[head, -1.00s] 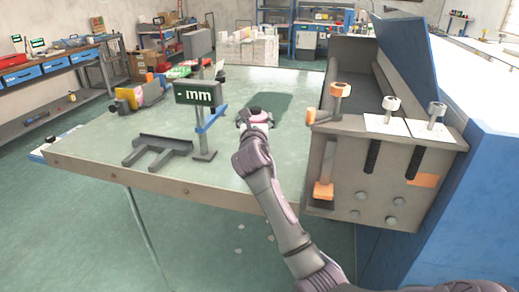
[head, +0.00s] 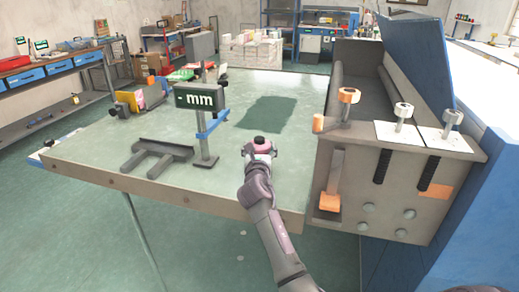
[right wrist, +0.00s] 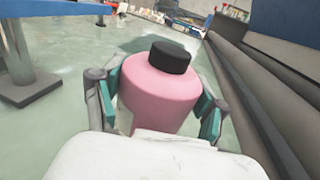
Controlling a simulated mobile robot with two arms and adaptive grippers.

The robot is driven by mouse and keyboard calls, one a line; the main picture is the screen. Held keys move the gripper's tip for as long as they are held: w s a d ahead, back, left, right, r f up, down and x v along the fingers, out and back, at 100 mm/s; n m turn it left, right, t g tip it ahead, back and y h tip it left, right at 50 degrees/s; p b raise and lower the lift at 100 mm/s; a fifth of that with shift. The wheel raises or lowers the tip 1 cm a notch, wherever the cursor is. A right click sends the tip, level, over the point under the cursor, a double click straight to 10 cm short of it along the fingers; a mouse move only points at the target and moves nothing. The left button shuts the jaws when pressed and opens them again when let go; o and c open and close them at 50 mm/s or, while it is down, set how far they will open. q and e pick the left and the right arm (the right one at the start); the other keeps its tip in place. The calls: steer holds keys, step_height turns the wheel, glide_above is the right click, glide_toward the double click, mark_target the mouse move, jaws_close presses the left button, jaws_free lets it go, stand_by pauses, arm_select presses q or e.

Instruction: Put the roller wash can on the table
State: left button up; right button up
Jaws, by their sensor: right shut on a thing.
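The roller wash can (right wrist: 160,88) is pink with a black cap and stands upright between the fingers of my right gripper (right wrist: 158,100) in the right wrist view. The teal finger pads press on its two sides. In the head view the can (head: 262,145) and my right gripper (head: 260,152) are over the front part of the green table (head: 225,172), left of the grey machine. I cannot tell whether the can's base touches the table top; the gripper hides it. My left gripper is not in view.
A grey machine with orange knobs (head: 347,95) borders the table on the right. A stand with an "mm" display (head: 200,97) and a grey forked bracket (head: 155,152) are to the left. The dark green patch (head: 265,112) behind the can is clear.

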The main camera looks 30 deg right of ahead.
steer(key=shift+r, duration=0.15)
steer(key=o, duration=1.1)
steer(key=shift+f, duration=0.2)
steer(key=o, duration=0.4)
steer(key=shift+r, duration=0.1)
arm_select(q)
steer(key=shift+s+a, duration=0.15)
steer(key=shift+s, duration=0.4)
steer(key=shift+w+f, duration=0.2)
arm_select(e)
steer(key=v, duration=1.2)
